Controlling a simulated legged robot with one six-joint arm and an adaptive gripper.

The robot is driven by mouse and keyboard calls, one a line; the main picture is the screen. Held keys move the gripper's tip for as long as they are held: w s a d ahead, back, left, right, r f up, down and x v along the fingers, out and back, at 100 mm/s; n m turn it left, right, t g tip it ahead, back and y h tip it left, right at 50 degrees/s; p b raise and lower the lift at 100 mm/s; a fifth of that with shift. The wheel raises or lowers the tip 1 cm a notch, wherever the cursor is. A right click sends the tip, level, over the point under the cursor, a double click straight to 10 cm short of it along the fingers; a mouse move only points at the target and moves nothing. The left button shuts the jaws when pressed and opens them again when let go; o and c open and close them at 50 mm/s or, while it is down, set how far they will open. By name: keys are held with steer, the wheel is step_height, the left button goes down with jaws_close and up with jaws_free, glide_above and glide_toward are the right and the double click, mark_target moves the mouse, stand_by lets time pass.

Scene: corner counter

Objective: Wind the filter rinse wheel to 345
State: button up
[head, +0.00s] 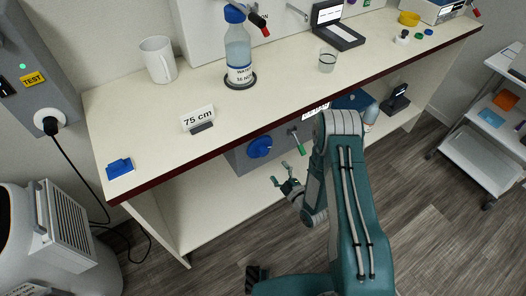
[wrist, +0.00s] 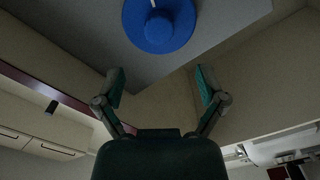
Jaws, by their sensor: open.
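The blue wheel (head: 259,147) is on the front of a grey box (head: 240,160) under the counter. It also shows in the wrist view (wrist: 160,30), at the top, as a round disc with a raised hub and a short white mark near its upper edge. No numbers are readable around it. My gripper (head: 281,173) is open and empty, below and to the right of the wheel in the head view. In the wrist view its two fingers (wrist: 160,85) are spread wide below the wheel, apart from it.
A green-handled lever (head: 299,144) is right of the wheel. The counter (head: 280,95) overhangs the box and carries a mug (head: 158,60), a bottle (head: 238,55) and a "75 cm" sign (head: 198,118). The lower shelf (head: 215,205) looks clear near my gripper.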

mark_target(265, 153)
steer(key=x, duration=1)
steer(key=shift+w+a, duration=0.2)
steer(key=shift+a, duration=0.05)
steer(key=shift+c, duration=0.3)
steer(key=shift+d, duration=0.15)
steer(key=c, duration=1.1)
steer(key=shift+r, duration=0.1)
